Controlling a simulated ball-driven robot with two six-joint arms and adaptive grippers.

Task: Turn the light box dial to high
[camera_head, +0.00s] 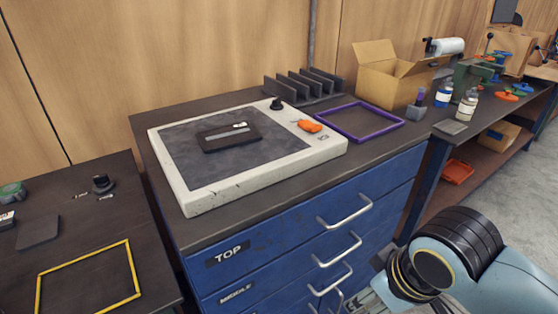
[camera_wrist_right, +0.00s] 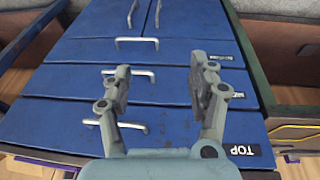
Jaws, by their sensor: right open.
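The light box (camera_head: 188,204) is a low white box with a dark grey top panel, standing on the blue drawer cabinet. A black knob (camera_head: 277,104) stands at its back right corner. Another black knob (camera_head: 102,184) with small labels beside it is on the dark bench at left. I cannot read the labels or either knob's setting. My right gripper (camera_wrist_right: 158,80) is open and empty in front of the blue drawers, apart from both knobs. In the head view, my right arm is at the lower right, well below the light box top. My left gripper is not in view.
A dark flat piece (camera_head: 229,136) and an orange object (camera_head: 309,125) lie on the light box. A purple frame (camera_head: 345,133), dark rack (camera_head: 304,88) and cardboard box (camera_head: 390,76) are beyond. Drawer handles (camera_head: 345,212) stick out in front. A yellow frame (camera_head: 133,265) lies at left.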

